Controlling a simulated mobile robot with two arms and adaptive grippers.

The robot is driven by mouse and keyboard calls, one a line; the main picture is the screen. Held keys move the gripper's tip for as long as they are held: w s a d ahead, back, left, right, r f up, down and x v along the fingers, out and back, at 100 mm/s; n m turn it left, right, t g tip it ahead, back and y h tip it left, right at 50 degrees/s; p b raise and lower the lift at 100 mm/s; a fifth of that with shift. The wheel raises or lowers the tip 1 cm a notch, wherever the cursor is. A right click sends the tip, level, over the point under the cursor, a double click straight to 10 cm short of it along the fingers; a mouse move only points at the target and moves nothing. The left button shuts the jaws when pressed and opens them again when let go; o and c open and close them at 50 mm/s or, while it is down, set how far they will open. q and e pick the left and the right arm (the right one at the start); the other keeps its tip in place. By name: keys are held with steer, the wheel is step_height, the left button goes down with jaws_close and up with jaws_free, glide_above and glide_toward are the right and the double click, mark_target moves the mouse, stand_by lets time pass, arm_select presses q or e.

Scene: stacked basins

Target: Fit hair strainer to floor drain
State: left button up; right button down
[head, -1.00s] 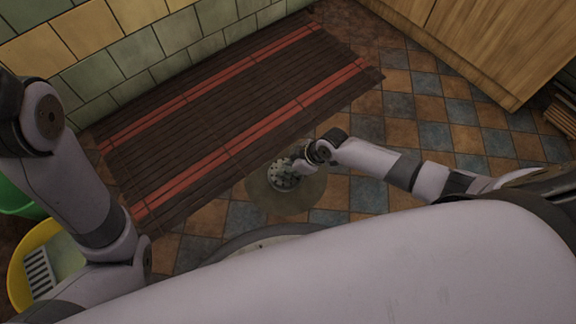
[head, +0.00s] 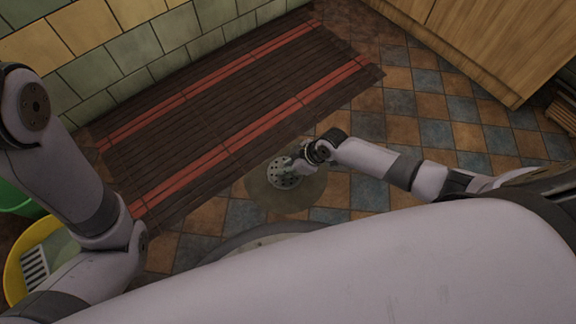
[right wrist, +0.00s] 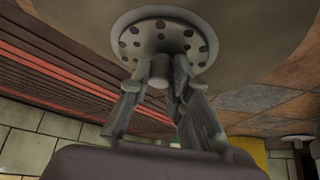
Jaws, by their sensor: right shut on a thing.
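The hair strainer is a round grey metal disc with dark holes (head: 282,178), lying at a round dark patch of floor (head: 306,197) in the head view. In the right wrist view the strainer (right wrist: 130,43) shows its holed face and a short central knob (right wrist: 160,70). My right gripper (head: 298,163) is over it; in the wrist view its fingers (right wrist: 160,78) close on the knob from either side. The floor drain's opening is not visible, and I cannot tell whether the strainer is seated. My left arm shows at the left, but its gripper is not visible.
A brown slatted mat with red stripes (head: 225,107) lies along the tiled wall behind the strainer. A yellow basin (head: 14,270) and a green basin (head: 12,199) stand at the left. A wooden cabinet (head: 480,40) is at the upper right. Tiled floor (head: 440,130) is clear at the right.

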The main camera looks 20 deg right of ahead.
steer(key=shift+f, duration=0.15)
stand_by(0.4)
steer(key=c, duration=1.4)
jaws_free()
